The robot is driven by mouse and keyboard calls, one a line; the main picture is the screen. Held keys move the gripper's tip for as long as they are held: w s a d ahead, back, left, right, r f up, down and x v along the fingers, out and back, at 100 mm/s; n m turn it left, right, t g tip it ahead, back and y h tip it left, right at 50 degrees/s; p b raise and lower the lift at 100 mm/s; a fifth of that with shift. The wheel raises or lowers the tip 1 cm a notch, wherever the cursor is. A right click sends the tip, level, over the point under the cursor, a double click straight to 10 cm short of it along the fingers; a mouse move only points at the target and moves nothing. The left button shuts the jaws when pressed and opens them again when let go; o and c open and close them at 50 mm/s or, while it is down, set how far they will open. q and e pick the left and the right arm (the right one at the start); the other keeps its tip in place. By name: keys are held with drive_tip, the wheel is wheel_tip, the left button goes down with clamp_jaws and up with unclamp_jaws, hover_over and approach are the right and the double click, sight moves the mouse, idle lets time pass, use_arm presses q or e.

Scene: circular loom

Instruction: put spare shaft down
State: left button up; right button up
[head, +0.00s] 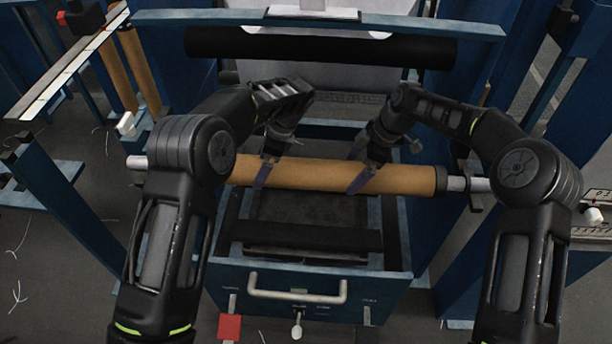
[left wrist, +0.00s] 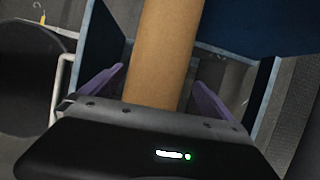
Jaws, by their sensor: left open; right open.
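The spare shaft (head: 310,174) is a brown roll with metal ends. It lies level across the blue drawer-like frame. Its left part is partly hidden by my left arm. My left gripper (head: 265,172) is open at the left-middle part of the roll, fingers pointing down. In the left wrist view the brown roll (left wrist: 163,55) runs between the two spread purple fingers, with gaps on both sides. My right gripper (head: 362,176) is open at the right-middle part of the roll. Contact of its fingers with the roll cannot be told.
A blue drawer front with a grey handle (head: 297,291) is below the shaft. A black roller (head: 320,47) spans the machine behind my grippers. Blue machine frames stand on both sides, and brown rolls (head: 142,68) stand at the left. A red block (head: 229,327) is at the lower front.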

use_arm(q)
drive_tip(key=shift+r, duration=0.15)
use_arm(e)
drive_tip(key=shift+d, duration=0.1)
use_arm(q)
drive_tip(key=v, duration=0.7)
drive_tip(key=shift+d+r, duration=0.1)
use_arm(e)
drive_tip(key=shift+d+r, duration=0.1)
drive_tip(key=v, duration=1.1)
drive_tip(key=shift+d+r, duration=0.1)
drive_tip(key=shift+r, duration=0.3)
